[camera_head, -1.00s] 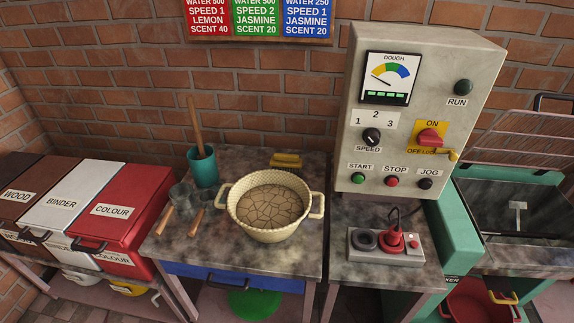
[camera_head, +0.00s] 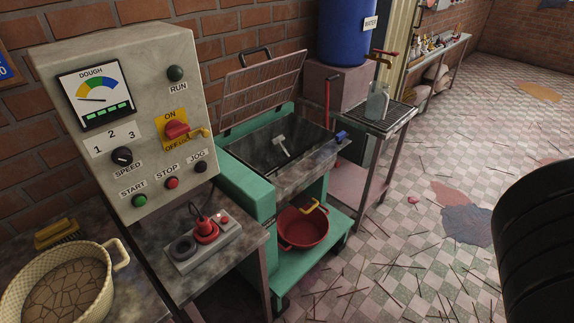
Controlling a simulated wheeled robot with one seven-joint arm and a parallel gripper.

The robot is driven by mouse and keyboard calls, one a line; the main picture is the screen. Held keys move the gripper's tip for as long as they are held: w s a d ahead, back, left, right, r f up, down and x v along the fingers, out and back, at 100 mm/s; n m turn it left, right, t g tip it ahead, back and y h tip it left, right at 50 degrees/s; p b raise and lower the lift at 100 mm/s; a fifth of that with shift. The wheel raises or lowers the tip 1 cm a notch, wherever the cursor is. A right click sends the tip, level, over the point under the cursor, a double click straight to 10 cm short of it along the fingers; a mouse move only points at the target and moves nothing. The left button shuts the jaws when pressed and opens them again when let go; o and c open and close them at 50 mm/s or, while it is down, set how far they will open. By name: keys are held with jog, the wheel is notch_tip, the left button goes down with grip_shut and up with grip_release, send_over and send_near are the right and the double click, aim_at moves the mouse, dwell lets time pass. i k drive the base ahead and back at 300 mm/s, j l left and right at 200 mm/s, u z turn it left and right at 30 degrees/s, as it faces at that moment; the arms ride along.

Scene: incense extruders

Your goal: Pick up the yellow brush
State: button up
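A yellow brush (camera_head: 57,232), with darker bristles at its lower side, lies on the stone worktop at the left of the view. It is behind the cream two-handled pot (camera_head: 66,288), close to the wall and left of the control panel. The pot's rim is just in front of the brush, and the brush's top shows clear. My gripper is not in view. A large dark rounded part at the right edge seems to be part of my arm.
A grey control panel (camera_head: 120,110) stands right of the brush. A switch box (camera_head: 202,245) sits on the worktop before it. A green machine (camera_head: 246,192) with a raised grille lid holds a red basin (camera_head: 303,228) below. The chequered floor (camera_head: 400,250) is strewn with thin sticks.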

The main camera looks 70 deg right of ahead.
aim_at(48, 238)
jog(key=i+j+z, duration=0.15)
jog(key=i+j, duration=0.15)
jog(key=i+j+z, duration=0.1)
jog(key=i+j, duration=0.2)
jog(key=i+j+z, duration=0.15)
jog(key=i+j, duration=0.15)
jog(key=j, duration=0.2)
jog(key=i+j+z, duration=0.15)
jog(key=j, duration=0.3)
jog(key=i+j+z, duration=0.15)
jog(key=i+j, duration=0.2)
jog(key=k+j, duration=0.05)
jog(key=j, duration=0.05)
